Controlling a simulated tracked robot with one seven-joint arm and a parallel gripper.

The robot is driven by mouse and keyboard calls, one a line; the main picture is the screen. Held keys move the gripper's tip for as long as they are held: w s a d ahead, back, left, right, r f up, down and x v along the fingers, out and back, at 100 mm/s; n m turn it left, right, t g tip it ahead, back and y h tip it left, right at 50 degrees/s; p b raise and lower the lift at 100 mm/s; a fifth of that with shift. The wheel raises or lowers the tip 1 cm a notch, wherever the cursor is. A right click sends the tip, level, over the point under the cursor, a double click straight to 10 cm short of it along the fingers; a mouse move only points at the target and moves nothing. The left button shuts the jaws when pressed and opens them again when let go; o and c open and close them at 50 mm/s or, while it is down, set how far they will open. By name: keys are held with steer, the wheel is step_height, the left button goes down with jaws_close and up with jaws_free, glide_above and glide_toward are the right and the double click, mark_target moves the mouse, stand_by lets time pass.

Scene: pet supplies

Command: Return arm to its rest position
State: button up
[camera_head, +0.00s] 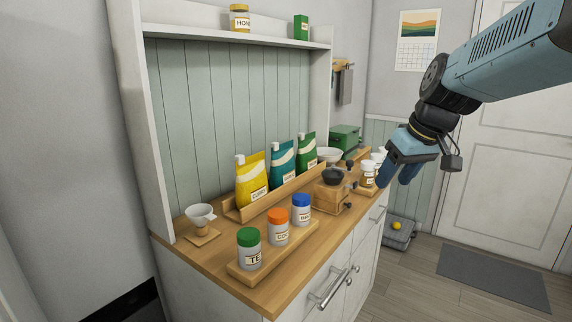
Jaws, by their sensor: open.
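My gripper (402,172) hangs at the end of my blue and black arm, in the right half of the view. It points down and a little left, in front of the far end of the wooden counter (205,262). Its fingers look empty, with nothing seen between them. It partly covers the white-lidded jars (368,175) behind it. I cannot tell whether it touches them.
The counter bears lidded jars (278,228) on a wooden tray, standing pouches (251,183), a wooden grinder (331,192), a white cup (200,215) and a green box (345,138). A shelf (205,33) stands above.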

steer(key=s+f+m+t+h, duration=0.1)
steer(key=s+m, duration=0.3)
steer(key=s, duration=0.9)
steer(key=shift+d+f+h, duration=0.35)
steer(key=shift+f+h, duration=0.25)
steer(key=shift+f, duration=0.3)
